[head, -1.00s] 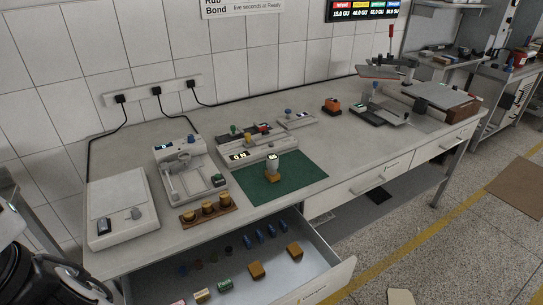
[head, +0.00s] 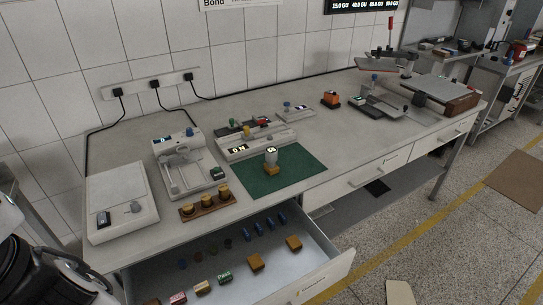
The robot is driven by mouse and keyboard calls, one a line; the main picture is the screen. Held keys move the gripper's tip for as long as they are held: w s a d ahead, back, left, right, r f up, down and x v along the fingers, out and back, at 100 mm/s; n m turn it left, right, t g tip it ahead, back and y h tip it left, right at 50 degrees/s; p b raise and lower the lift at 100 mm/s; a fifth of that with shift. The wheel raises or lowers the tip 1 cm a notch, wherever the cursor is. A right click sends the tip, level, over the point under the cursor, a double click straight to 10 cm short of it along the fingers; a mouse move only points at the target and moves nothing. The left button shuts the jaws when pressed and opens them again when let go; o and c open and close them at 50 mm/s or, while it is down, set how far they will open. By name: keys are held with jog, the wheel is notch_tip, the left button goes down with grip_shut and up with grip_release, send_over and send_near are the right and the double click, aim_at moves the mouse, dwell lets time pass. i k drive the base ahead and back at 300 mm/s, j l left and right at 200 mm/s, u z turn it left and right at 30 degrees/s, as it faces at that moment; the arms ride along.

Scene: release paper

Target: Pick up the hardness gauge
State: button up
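A small grey upright device with a lit top (head: 271,156) stands on a tan block on the green mat (head: 294,178); it looks like the hardness gauge, though no label on it can be read. The mat lies on the grey bench near its front edge, and the space around the device is clear. My gripper is not in view. Only a black and white part of my arm shows at the lower left, well away from the mat.
An open drawer (head: 290,285) below the mat holds blue pieces, tan blocks and other small items. Left of the mat are a wooden rack (head: 206,208), a grey instrument (head: 188,165) and a white scale-like box (head: 122,203). A grey device (head: 257,141) sits behind it.

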aim_at(270, 153)
jog(key=i+u, duration=0.75)
jog(key=i, duration=0.15)
